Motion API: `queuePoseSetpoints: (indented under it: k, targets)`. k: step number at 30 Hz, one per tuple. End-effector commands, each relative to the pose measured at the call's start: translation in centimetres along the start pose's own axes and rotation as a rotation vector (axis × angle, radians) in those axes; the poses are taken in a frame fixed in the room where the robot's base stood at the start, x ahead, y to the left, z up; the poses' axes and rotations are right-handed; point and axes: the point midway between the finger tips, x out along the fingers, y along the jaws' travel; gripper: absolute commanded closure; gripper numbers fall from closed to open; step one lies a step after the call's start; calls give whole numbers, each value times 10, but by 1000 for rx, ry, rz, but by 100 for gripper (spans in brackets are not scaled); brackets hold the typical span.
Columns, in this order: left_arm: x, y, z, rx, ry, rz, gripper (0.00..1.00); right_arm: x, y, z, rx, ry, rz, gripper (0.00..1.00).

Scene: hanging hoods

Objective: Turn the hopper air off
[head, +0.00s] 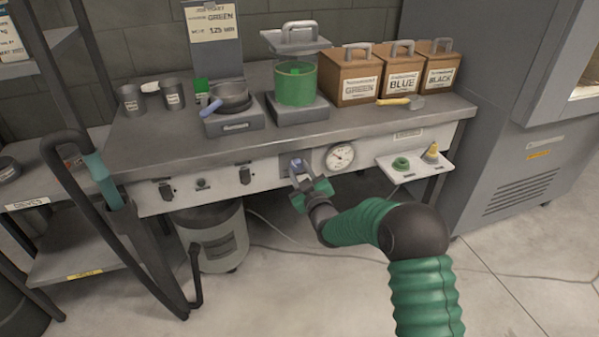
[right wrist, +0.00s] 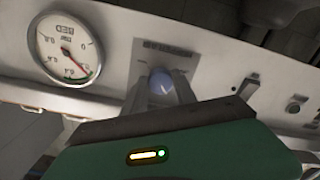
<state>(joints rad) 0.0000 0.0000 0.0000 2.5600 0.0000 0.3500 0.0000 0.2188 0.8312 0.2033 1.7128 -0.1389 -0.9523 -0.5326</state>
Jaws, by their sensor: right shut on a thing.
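A blue valve handle (head: 296,165) is on the light front panel under the bench, just left of a round pressure gauge (head: 340,156). My right gripper (head: 301,177) reaches up to it from below and is shut on it. In the right wrist view the blue handle (right wrist: 161,83) shows between the two grey fingers, under a dark label plate. The gauge also shows there (right wrist: 69,47), with its red needle toward the lower right. The fingers hide part of the handle, so its exact angle is hard to tell. My left gripper is out of view.
Black switches (head: 245,175) and a knob sit on the panel to the left. A small shelf (head: 408,168) with a green ring and a yellow-tipped bottle juts out at right. A vacuum canister (head: 215,238) and hose stand below left. Scales and boxes (head: 350,78) fill the bench top.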

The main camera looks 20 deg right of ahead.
Motion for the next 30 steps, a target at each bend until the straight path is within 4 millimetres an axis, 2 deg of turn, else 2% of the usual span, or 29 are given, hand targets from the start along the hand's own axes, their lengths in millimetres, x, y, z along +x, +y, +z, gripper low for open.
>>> queuePoseSetpoints:
  k: [30]
  targets:
    - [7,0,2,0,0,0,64,0,-3,0,-964,1,-8,100]
